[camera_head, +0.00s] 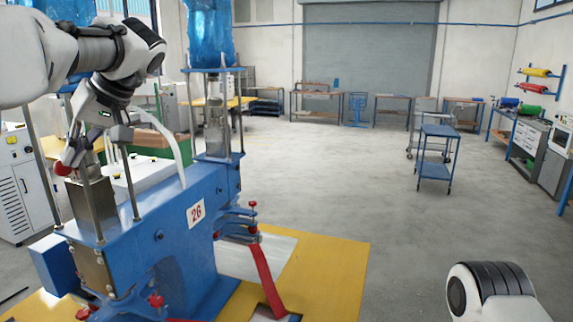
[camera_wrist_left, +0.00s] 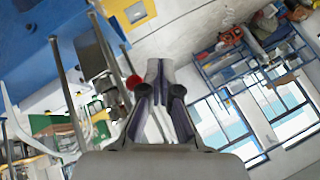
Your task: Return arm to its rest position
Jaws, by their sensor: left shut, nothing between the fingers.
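My left arm (camera_head: 100,50) comes in from the upper left, and my left gripper (camera_head: 70,152) points down and left above the near end of the blue machine (camera_head: 185,215). The gripper is shut and empty. In the left wrist view the closed fingers (camera_wrist_left: 160,75) meet in the middle of the picture. A red ball knob (camera_head: 62,169) appears close to the fingertips; in the left wrist view it sits just left of them, and I cannot tell whether they touch. Part of my right arm (camera_head: 490,290) shows at the lower right; its gripper is out of view.
The blue machine with steel rods and the number 26 stands on a yellow floor plate (camera_head: 335,275). A grey cabinet (camera_head: 22,185) is at the left. A blue trolley (camera_head: 437,160) stands at the right. The grey floor between is open.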

